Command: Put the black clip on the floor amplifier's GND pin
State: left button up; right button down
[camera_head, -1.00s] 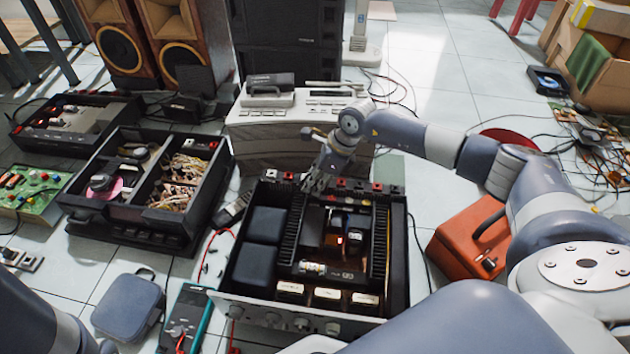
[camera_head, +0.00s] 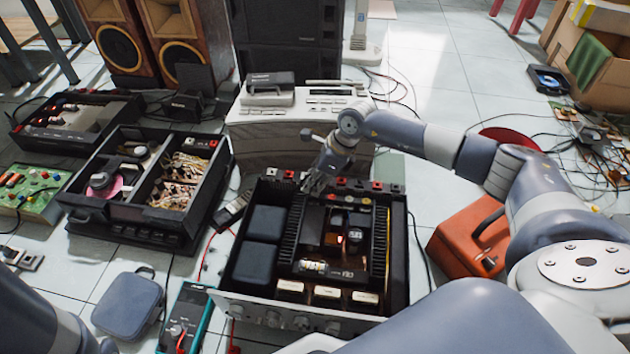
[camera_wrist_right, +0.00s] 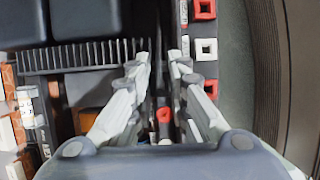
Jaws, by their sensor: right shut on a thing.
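The floor amplifier (camera_head: 398,270) stands open on the floor, front panel towards me. Red and white sockets (camera_head: 377,187) line its back edge; they also show in the right wrist view (camera_wrist_right: 206,49). I cannot tell which pin is GND. My right gripper (camera_head: 312,187) is over the amplifier's back edge, left of its middle. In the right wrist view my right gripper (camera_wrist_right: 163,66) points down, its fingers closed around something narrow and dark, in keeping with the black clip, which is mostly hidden. Whether it touches a pin cannot be told. My left gripper is out of view.
A grey device (camera_head: 290,122) stands close behind the amplifier. A multimeter (camera_head: 187,318) with leads lies at its front left, an orange case (camera_head: 470,238) at its right. Black open boxes (camera_head: 150,185) stand left. Loose cables lie around.

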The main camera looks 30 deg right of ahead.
jog(key=shift+d+f, duration=0.15)
jog(key=c, duration=1.5)
grip_release()
jog(key=shift+o, duration=0.2)
jog(key=v, duration=1.2)
